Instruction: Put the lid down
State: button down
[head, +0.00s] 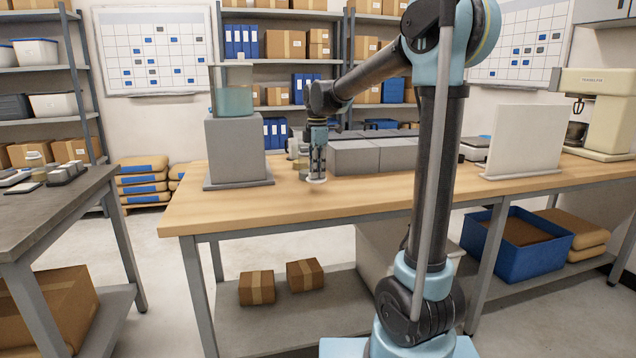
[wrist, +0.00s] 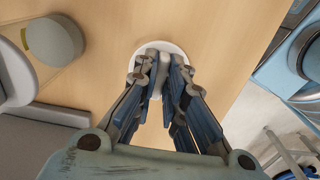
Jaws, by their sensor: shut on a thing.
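My gripper (head: 317,168) points straight down over the wooden worktable (head: 330,205), near its front left part. It is shut on the knob of a round white lid (head: 317,181). In the wrist view, the lid (wrist: 149,47) lies flat below the fingertips, its knob between the fingers (wrist: 162,68). The lid is level and at or just above the tabletop; I cannot tell for sure whether it touches. The fingers hide the near part of the lid in the wrist view.
A grey block (head: 235,148) on a plate stands left of my gripper. Grey blocks (head: 375,157) stand behind and right. A grey round piece (wrist: 54,40) lies nearby in the wrist view. A white upright panel (head: 525,140) stands farther right. The tabletop in front is clear.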

jog(key=shift+f, duration=1.75)
jog(key=c, duration=1.7)
grip_release()
jog(key=shift+f, duration=0.1)
jog(key=shift+o, duration=0.2)
notch_tip(320, 180, up, 12)
jog(key=shift+r, duration=0.1)
